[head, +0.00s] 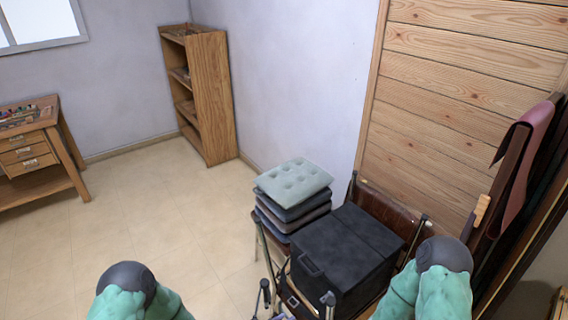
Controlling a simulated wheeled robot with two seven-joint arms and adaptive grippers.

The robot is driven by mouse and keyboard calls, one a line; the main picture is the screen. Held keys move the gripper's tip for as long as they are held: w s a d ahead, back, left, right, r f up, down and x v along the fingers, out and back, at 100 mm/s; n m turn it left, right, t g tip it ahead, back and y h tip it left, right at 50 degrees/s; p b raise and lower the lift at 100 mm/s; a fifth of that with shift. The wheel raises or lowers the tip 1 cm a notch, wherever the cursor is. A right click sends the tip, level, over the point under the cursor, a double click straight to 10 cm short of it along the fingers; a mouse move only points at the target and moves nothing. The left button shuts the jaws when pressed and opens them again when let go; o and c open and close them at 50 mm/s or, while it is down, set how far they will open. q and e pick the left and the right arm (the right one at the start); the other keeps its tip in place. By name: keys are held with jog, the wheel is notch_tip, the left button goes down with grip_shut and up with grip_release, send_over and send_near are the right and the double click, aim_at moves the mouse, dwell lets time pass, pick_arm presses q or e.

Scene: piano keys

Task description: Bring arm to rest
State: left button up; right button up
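My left arm (135,292) shows at the bottom left as teal links with a dark grey rounded cap. My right arm (432,285) shows at the bottom right with the same teal links and dark cap. Both arms are cut off by the bottom edge of the head view. Neither gripper can be seen, so what they hold is hidden. No piano keys are in view.
A black box (345,250) sits among metal-framed chairs near my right arm. A stack of cushions (294,182) stands left of it. A wooden shelf (208,95) and a workbench with drawers (30,155) stand farther back. The tiled floor (165,205) at left-centre is clear.

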pick_arm(q)
jog(key=s+a+f+n+g+y, duration=0.35)
jog(key=a+f+n, duration=0.2)
jog(key=f, duration=0.25)
jog(key=s+a+f+n+g+y, duration=0.1)
jog(key=s+a+n+g, duration=0.1)
jog(key=s, duration=0.3)
jog(key=s+a+f+n+g+y, duration=0.2)
jog(key=s+g, duration=0.2)
jog(key=s, duration=0.1)
jog(key=shift+s+a+n+p, duration=0.15)
jog(key=shift+s+n+p, duration=0.15)
jog(key=shift+n, duration=0.05)
jog(key=shift+w, duration=0.1)
dwell(1.6)
